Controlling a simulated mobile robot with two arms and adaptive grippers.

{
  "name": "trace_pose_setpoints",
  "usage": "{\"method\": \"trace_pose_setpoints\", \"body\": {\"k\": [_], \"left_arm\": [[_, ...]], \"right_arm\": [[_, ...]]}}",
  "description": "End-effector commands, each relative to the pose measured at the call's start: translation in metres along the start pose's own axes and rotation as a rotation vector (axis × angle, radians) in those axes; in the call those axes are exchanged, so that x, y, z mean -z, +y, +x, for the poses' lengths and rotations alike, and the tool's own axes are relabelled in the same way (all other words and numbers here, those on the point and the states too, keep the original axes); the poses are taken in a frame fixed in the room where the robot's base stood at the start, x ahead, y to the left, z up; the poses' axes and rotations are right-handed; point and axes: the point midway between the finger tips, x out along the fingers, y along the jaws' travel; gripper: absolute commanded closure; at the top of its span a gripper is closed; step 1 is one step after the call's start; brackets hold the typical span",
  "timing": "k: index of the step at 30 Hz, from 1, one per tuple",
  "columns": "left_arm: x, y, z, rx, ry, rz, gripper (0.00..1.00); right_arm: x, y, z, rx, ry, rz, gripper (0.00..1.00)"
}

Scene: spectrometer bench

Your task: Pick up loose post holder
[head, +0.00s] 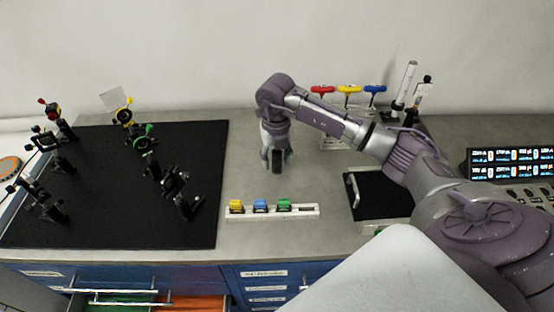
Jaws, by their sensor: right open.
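My right gripper (275,154) reaches down over the bare grey bench, between the black breadboard and the black tray. It is open. A short dark upright cylinder (277,164), which looks like the loose post holder, shows at its fingertips. The fingers hide its upper part, and I cannot tell whether they touch it. My left gripper is not in view.
A black breadboard (120,225) with several mounted optics fills the left. A white rack (271,214) with yellow, blue and green pieces stands in front of the gripper. Colored-handled tools (348,89), a black tray (375,208) and a lit instrument (510,157) are to the right.

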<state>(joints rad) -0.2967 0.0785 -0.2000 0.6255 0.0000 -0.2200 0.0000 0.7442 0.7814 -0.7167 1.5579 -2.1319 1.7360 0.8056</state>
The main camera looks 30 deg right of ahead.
Motion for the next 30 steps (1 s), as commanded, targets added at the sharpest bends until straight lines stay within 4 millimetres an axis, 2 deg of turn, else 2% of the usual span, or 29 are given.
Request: {"method": "trace_pose_setpoints", "body": {"k": [5,6,14,25,30], "left_arm": [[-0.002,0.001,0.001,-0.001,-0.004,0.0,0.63],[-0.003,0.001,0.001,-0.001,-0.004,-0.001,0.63],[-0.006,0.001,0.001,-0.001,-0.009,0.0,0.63],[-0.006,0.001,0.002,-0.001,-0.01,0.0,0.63],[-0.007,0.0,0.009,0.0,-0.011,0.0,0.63]], "right_arm": [[0.0,0.0,0.001,0.0,-0.001,0.0,0.52],[0.0,0.0,0.001,-0.001,-0.001,0.0,0.55],[0.0,0.0,0.001,-0.001,-0.001,0.0,0.99],[-0.001,0.0,-0.001,-0.001,-0.002,0.0,1.0],[-0.002,0.0,-0.012,-0.002,-0.004,0.001,1.0]]}}
